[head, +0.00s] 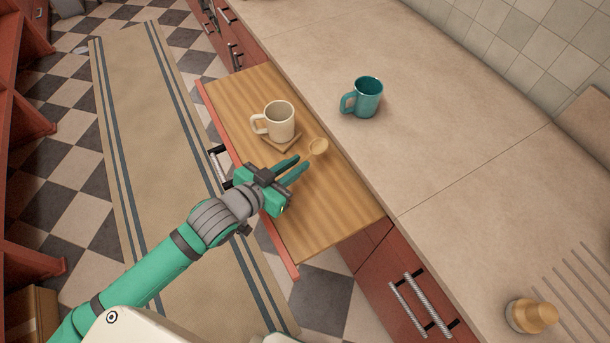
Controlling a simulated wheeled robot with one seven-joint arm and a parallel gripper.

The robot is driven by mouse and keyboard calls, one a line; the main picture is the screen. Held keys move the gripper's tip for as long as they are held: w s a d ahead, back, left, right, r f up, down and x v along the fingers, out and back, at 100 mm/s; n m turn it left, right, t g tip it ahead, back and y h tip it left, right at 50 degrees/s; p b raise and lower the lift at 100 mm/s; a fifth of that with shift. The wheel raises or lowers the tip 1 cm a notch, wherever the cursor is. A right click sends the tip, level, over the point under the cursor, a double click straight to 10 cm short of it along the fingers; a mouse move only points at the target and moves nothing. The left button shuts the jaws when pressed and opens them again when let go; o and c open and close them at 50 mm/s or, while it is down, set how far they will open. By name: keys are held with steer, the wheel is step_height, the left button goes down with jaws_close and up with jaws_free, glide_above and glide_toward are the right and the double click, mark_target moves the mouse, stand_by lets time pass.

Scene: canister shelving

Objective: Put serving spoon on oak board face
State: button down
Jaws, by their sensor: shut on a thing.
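The oak board face (335,205) is the striped wooden top of a pulled-out drawer unit beside the counter. The serving spoon (318,147) shows its pale wooden bowl just beyond my fingertips, over the board. Its handle is mostly hidden by my gripper. My gripper (297,166) is over the middle of the board, shut on the spoon. I cannot tell whether the spoon touches the board.
A cream mug (281,121) stands on a small wooden coaster (284,146) on the board, close to the spoon. A teal mug (367,98) stands on the counter (450,130). The board's near right end is clear. A wooden-topped object (533,316) is at lower right.

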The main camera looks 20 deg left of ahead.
mark_target(303, 183)
steer(key=shift+w+d+f, duration=0.3)
steer(key=shift+d+f, duration=0.05)
steer(key=shift+f, duration=0.2)
steer(key=shift+w+d+f, duration=0.25)
steer(key=shift+d+f, duration=0.1)
steer(key=shift+f, duration=0.15)
steer(key=shift+w+d+f, duration=0.1)
steer(key=shift+d+f, duration=0.25)
steer(key=shift+d, duration=0.15)
steer(key=shift+s+a+f, duration=0.1)
steer(key=shift+a+f, duration=0.1)
steer(key=shift+f, duration=0.55)
steer(key=shift+s+a+f, duration=0.1)
steer(key=shift+a+f, duration=0.05)
steer(key=shift+f, duration=0.6)
steer(key=c, duration=1.7)
jaws_free()
steer(key=shift+d, duration=0.15)
steer(key=v, duration=1.2)
